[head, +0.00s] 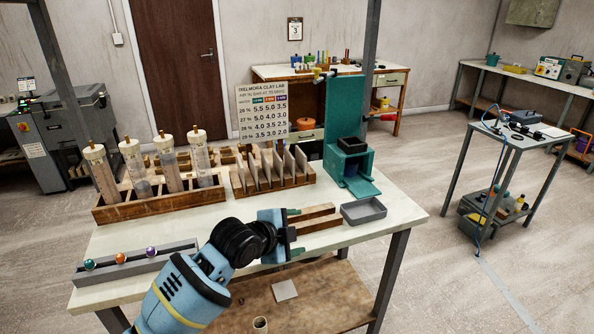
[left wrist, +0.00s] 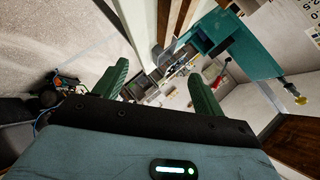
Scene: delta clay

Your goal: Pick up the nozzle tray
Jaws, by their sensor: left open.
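A small, shallow grey tray (head: 363,212), which I take to be the nozzle tray, sits near the right front edge of the table. It looks empty. My left gripper (head: 297,232) is open, to the left of the tray and apart from it, pointing toward it. In the left wrist view the open fingers (left wrist: 158,92) have nothing held between them, and a grey tray shape (left wrist: 142,84) shows beyond them. My right gripper is not in view.
Wooden strips (head: 318,213) lie beside my left gripper. A teal press (head: 345,140) stands behind the tray. A plate rack (head: 272,182), a cylinder rack (head: 150,205) and a grey holder with coloured balls (head: 135,264) stand to the left. The table (head: 400,211) is bare right of the tray.

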